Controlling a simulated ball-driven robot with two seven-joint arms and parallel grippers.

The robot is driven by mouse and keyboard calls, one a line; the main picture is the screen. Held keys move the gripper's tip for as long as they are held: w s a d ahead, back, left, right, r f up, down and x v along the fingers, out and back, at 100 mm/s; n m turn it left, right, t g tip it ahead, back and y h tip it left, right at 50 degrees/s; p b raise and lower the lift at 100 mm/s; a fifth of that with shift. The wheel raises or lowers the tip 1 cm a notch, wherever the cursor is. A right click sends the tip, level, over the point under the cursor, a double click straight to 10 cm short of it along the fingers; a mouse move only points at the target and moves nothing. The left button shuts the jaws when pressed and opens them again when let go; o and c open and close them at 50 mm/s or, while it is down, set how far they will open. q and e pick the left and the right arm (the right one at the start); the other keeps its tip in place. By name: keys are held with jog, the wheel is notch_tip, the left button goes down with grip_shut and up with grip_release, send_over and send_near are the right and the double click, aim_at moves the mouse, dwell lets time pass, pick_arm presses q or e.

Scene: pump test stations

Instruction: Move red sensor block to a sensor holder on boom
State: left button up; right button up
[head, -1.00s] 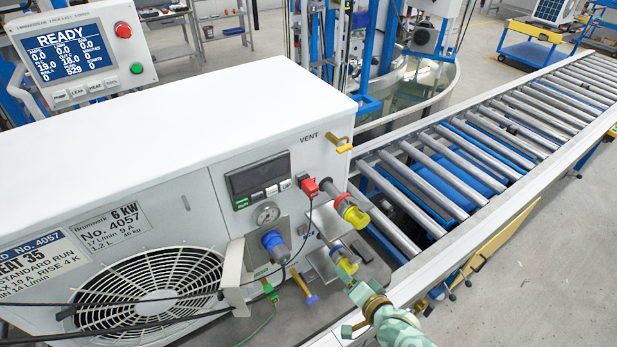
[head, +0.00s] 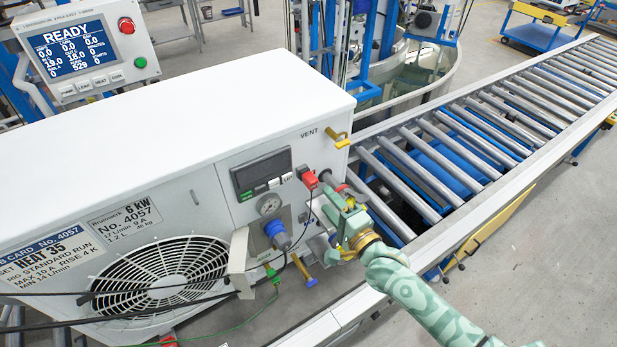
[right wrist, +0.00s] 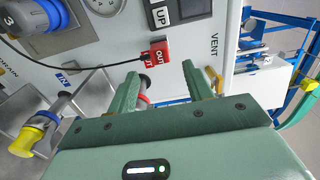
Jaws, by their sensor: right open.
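My right gripper (head: 338,204) is at the panel, just right of and below the block. Nothing is held. I cannot make out a sensor holder on a boom. My left gripper is not in view.
A blue connector (head: 277,235) and a gauge (head: 269,205) are left of the gripper. A yellow vent handle (head: 337,138) sticks out above it. The roller conveyor (head: 455,150) runs off to the right. Cables cross the fan grille (head: 160,275).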

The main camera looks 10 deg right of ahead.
aim_at(315, 185)
jog(key=b+x, duration=0.3)
jog(key=x, duration=0.4)
jog(key=shift+w+b, duration=0.1)
jog(key=shift+b, duration=0.2)
jog(key=shift+x, duration=0.85)
dwell(0.5)
grip_shut()
jog(key=shift+p+v, duration=1)
jog(key=shift+v, duration=0.25)
jog(key=shift+p+v, duration=0.95)
jog(key=shift+v, duration=0.85)
